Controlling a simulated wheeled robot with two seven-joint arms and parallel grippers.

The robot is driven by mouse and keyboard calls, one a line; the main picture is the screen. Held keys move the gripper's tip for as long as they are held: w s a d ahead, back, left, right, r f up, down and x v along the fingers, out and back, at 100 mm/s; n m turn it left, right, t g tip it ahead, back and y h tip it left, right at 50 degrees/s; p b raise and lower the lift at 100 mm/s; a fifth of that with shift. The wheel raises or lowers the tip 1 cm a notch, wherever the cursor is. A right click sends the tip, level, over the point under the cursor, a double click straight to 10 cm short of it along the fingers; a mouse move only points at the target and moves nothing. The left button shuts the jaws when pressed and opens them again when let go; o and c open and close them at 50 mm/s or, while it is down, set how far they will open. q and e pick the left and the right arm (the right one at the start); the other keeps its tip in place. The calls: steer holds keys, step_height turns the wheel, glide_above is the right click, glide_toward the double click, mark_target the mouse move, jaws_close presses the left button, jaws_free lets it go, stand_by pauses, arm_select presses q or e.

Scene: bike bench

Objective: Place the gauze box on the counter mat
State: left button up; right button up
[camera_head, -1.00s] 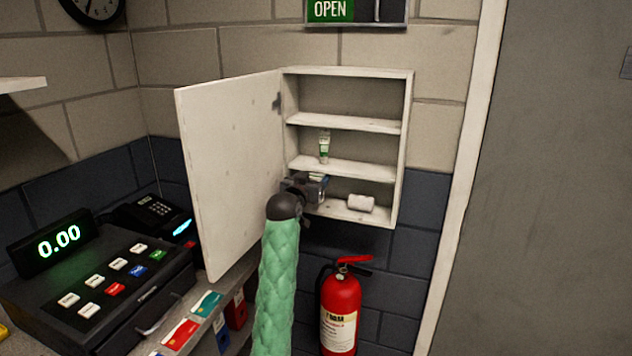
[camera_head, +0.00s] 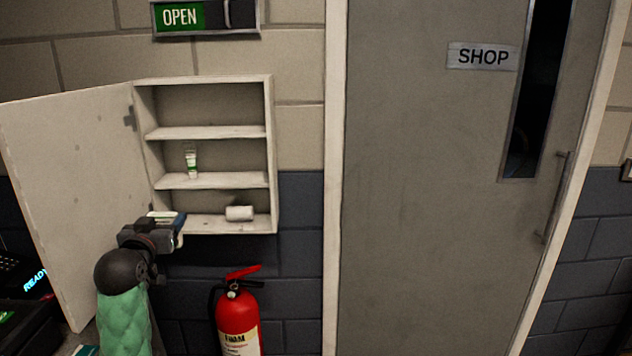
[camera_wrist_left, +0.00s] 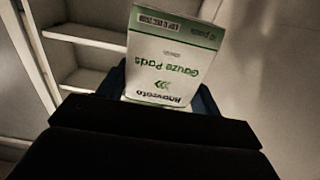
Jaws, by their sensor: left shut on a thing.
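The gauze box (camera_wrist_left: 172,55) is white and green with "Gauze Pads" printed on it, upside down in the left wrist view. My left gripper (camera_wrist_left: 160,92) is shut on it, with a blue finger on each side. In the head view my left gripper (camera_head: 168,226) is in front of the lower left of the open wall cabinet, and only a small pale part of the box shows there. The counter mat cannot be made out in these frames. My right gripper is not in view.
The open cabinet (camera_head: 270,150) holds a small tube (camera_head: 191,162) on its middle shelf and a white roll (camera_head: 240,213) on its bottom shelf. Its door (camera_head: 75,190) stands open at left. A fire extinguisher (camera_head: 238,322) hangs below. A grey door (camera_head: 430,200) is at right.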

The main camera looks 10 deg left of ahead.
mark_target(158, 214)
arm_select(q)
steer(key=r, duration=0.1)
steer(key=a+r, duration=0.1)
steer(key=r, duration=0.1)
steer(key=shift+s+r+y, duration=0.1)
steer(key=shift+r+y, duration=0.2)
steer(key=shift+d+r+n, duration=0.15)
steer(key=shift+r+n, duration=0.15)
steer(key=shift+w+d+r, duration=0.25)
steer(key=shift+w+d, duration=0.1)
steer(key=shift+d, duration=0.15)
steer(key=shift+w+d+r, duration=0.2)
steer(key=shift+w+d, duration=0.1)
steer(key=shift+d, duration=0.2)
steer(key=w+d+f+m+h, duration=0.2)
steer(key=d+f+h, duration=0.1)
steer(key=d+f, duration=1.1)
steer(key=s+d+f, duration=0.3)
steer(key=d+f, duration=0.1)
steer(key=f, duration=0.3)
steer(key=s+d+f+m+h, duration=0.1)
steer(key=s+d+f, duration=0.2)
steer(key=f, duration=0.4)
steer(key=s+d+f+h, duration=0.1)
steer(key=s+d+f, duration=0.2)
steer(key=d+f, duration=0.2)
step_height(158, 214, down, 3)
steer(key=shift+d+r+t, duration=0.1)
steer(key=shift+d+t, duration=0.05)
steer(key=shift+t, duration=0.15)
